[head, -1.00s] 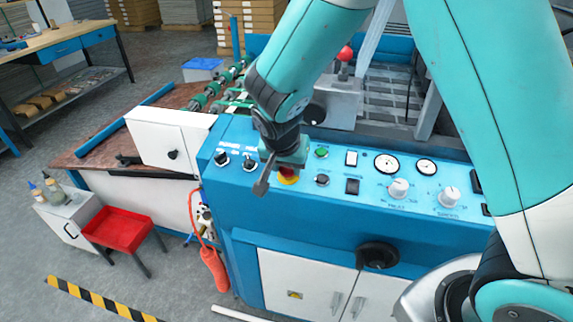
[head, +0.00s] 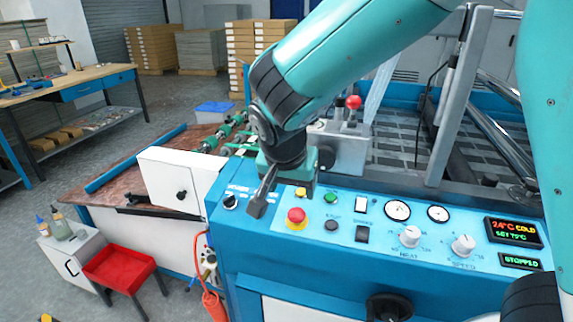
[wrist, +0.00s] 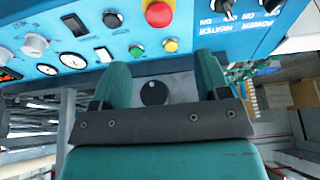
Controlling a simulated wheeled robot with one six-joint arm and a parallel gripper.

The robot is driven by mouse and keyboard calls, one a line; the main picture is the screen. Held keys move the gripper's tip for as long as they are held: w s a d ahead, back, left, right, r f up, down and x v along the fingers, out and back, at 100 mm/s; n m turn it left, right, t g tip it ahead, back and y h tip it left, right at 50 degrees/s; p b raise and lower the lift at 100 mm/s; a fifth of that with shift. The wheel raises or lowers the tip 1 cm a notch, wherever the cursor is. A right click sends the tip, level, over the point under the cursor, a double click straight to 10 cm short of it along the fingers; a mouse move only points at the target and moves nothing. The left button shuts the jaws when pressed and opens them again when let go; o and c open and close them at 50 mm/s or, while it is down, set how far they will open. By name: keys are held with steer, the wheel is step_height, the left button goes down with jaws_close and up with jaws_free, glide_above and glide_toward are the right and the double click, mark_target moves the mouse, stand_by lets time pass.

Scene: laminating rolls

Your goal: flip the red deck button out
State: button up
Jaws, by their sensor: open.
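The red mushroom button (head: 296,217) sits on a yellow base on the blue control panel (head: 395,268). It shows at the top of the wrist view (wrist: 158,13), partly cut off by the frame edge. I cannot tell from its look whether it is pressed in. My gripper (head: 283,192) is above the panel, just behind and left of the button in the head view. Its jaws are open and empty. In the wrist view the teal fingers (wrist: 163,78) stand apart, with the button beyond their tips and not between them.
A yellow button (head: 301,192), a green button (head: 330,198) and a black button (head: 331,225) sit close by. Two dials, white knobs (head: 410,237) and a display reading STOPPED (head: 520,262) are to the right. A red-balled lever (head: 353,103) stands behind the panel.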

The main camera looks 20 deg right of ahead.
steer(key=v, duration=0.7)
steer(key=shift+r, duration=0.25)
steer(key=s+n+g+y, duration=0.3)
steer(key=s+n+y, duration=0.4)
steer(key=s+n, duration=0.7)
steer(key=s+f, duration=0.1)
steer(key=s, duration=0.4)
steer(key=shift+a+g, duration=0.3)
steer(key=shift+g, duration=0.1)
